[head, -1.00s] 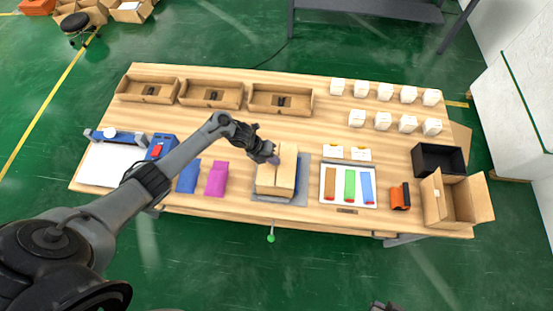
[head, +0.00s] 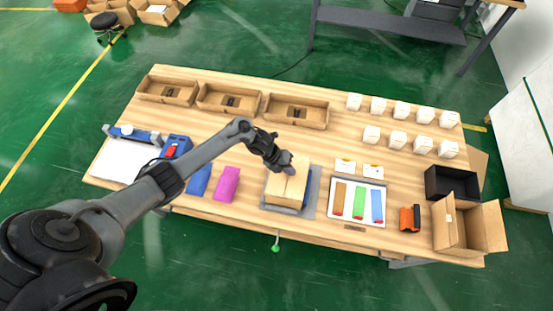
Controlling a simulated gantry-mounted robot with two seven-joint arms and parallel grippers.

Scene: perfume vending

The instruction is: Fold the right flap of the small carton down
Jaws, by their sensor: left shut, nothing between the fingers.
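The small carton (head: 276,186) stands on a grey mat (head: 313,192) near the front middle of the table. Its tan top shows a seam running front to back, with a panel on each side. Both panels look about flat; small differences in tilt are too small to tell. My left gripper (head: 288,166) is shut and empty at the carton's far edge, over or against the top near the seam. Whether it touches the carton cannot be told. It hides part of the far edge. My right gripper is not in view.
Blue and magenta pieces (head: 227,184) lie left of the carton. A white tray (head: 356,218) with coloured strips lies to its right. A larger open carton (head: 450,229) and a black bin (head: 452,184) stand at the right end. Three open trays (head: 297,111) line the back.

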